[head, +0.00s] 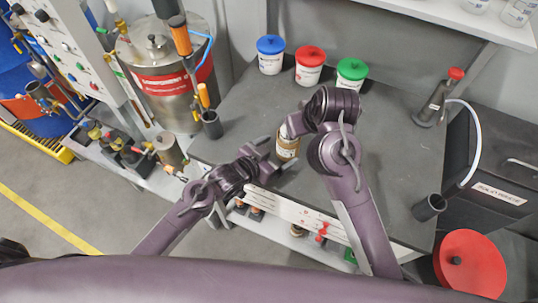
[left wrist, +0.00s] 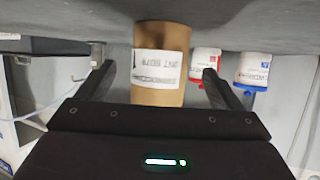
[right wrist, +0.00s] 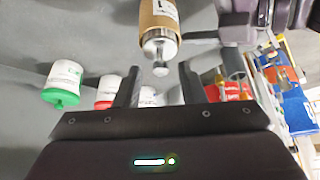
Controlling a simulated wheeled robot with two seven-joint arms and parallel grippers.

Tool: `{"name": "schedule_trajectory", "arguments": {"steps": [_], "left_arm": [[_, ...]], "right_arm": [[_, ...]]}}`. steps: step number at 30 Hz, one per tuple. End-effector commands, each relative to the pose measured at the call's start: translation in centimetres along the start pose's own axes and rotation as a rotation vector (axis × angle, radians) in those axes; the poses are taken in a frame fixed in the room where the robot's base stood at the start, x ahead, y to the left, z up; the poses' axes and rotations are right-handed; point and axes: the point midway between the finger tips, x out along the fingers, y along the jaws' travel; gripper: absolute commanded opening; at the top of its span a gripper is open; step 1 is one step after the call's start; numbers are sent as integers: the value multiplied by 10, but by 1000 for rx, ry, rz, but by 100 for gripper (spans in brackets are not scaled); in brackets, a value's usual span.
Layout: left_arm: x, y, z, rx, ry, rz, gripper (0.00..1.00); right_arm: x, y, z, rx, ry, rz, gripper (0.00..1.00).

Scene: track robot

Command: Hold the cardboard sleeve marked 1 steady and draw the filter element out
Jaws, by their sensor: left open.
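The brown cardboard sleeve (head: 287,150) stands on the grey bench in the head view, partly hidden by my grippers. In the left wrist view the sleeve (left wrist: 158,95), with its white label, stands between my left fingers. My left gripper (head: 270,154) is open around it, with gaps on both sides. In the right wrist view the silver filter element (right wrist: 160,45) sticks out of the sleeve's end and bears a small knob (right wrist: 160,70). My right gripper (right wrist: 158,72) is open, its fingertips on either side of the knob and apart from it.
Blue-lidded (head: 270,55), red-lidded (head: 310,64) and green-lidded (head: 351,73) tubs stand at the bench's back. A steel tank (head: 165,70) stands left. The bench is clear around the sleeve.

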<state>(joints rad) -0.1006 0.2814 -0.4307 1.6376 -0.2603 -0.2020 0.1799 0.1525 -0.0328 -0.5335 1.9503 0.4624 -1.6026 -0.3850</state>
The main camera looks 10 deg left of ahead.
Motion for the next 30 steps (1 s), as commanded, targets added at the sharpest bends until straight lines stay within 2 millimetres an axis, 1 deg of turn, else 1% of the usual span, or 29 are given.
{"name": "schedule_trajectory", "arguments": {"steps": [1, 3, 6, 9, 12, 19, 30], "left_arm": [[9, 0, -1, -1, 2, 0, 88], [19, 0, -1, -1, 0, 0, 88], [30, 0, -1, 0, 0, 1, 88], [37, 0, 0, 0, 0, 1, 88], [40, 0, 0, 1, -1, 1, 88], [40, 0, 0, 1, -1, 1, 88], [40, 0, 0, 0, -1, 1, 40]], "right_arm": [[0, 0, 0, 0, 0, 0, 36], [0, 0, 0, 0, 0, 0, 36], [0, 0, 0, 0, 0, 0, 36], [0, 0, 0, 0, 0, 0, 36], [0, 0, 0, 0, 0, 0, 36], [0, 0, 0, 0, 0, 0, 36], [0, 0, 0, 0, 0, 0, 36]]}}
